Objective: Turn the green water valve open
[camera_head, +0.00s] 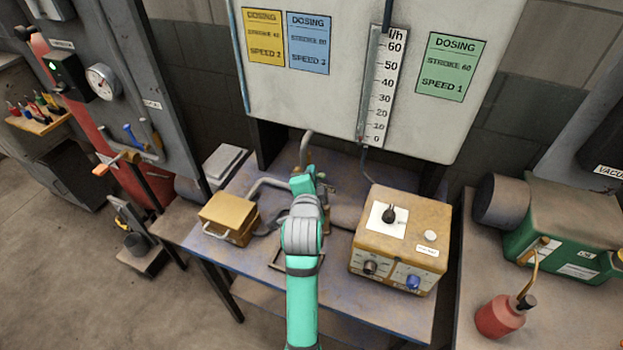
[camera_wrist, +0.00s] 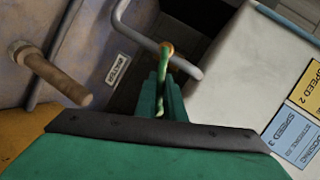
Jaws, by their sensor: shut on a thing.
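The green water valve's thin green handle (camera_wrist: 162,68) shows in the wrist view, below a brass-coloured end against a bent grey pipe (camera_wrist: 140,33). My gripper (camera_wrist: 167,92) is shut on this handle, with its teal fingers on either side of it. In the head view my gripper (camera_head: 311,176) is over the bench, beside the grey pipework under the white panel. My own arm and gripper hide the valve there, so I cannot tell how far the handle is turned.
The white panel (camera_head: 340,85) with a flow scale and dosing cards stands behind the bench (camera_head: 215,243). A tan control box (camera_head: 401,238) is to the right of my arm, and a brass-coloured box with a handle (camera_head: 229,217) is to the left. A red oil can (camera_head: 499,318) stands at far right.

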